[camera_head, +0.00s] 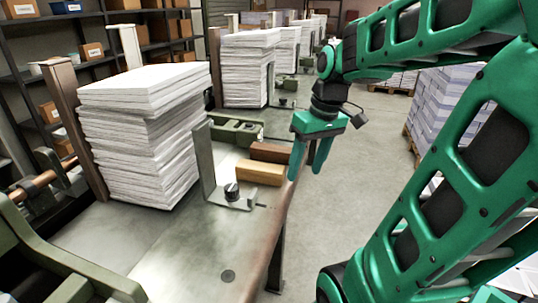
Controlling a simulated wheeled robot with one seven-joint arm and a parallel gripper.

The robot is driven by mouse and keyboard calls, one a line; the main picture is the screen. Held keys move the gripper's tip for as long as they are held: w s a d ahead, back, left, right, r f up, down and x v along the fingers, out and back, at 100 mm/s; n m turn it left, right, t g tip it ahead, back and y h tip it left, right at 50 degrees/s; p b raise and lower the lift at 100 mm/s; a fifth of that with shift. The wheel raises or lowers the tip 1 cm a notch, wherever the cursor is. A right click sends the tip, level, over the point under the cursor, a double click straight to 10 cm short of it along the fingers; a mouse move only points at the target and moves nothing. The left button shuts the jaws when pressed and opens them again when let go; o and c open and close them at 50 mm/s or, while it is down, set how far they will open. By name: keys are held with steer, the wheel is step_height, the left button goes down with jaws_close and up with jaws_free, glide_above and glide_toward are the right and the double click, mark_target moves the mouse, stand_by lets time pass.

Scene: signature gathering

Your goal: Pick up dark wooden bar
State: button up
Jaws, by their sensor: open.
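The dark wooden bar (270,152) is reddish brown and lies on the machine table near its right edge. A lighter, yellowish wooden bar (259,172) lies just in front of it, nearer to me. My gripper (308,172) is green and points down, with its fingers apart. In the picture it is just right of both bars, near the table's edge. It holds nothing that I can see. The right end of the dark bar comes close to my fingers in the picture, and I cannot tell whether they touch.
A metal bracket with a black knob (231,191) stands left of the bars. A tall paper stack (150,135) fills the table (190,250) further left. More stacks (247,68) stand behind. Open floor (355,200) lies right of the table, with palletised paper (445,100) beyond.

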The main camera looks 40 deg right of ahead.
mark_target(273, 147)
steer(key=w+d+r+n, duration=0.1)
steer(key=w+r+n, duration=0.1)
steer(key=w, duration=0.2)
steer(key=w+d+r+n+t+y, duration=0.1)
steer(key=w+d+n, duration=0.1)
steer(key=w+n, duration=0.1)
steer(key=w+d+r+n, duration=0.1)
steer(key=w+r+n, duration=0.1)
steer(key=w, duration=0.3)
steer(key=shift+w+d+r+n+t+y, duration=0.3)
steer(key=shift+w+n+t, duration=0.1)
steer(key=shift+n, duration=0.2)
steer(key=shift+w, duration=0.25)
steer(key=x, duration=1)
steer(key=shift+w+a+f, duration=0.15)
steer(key=shift+w+a, duration=0.05)
steer(key=c, duration=1.1)
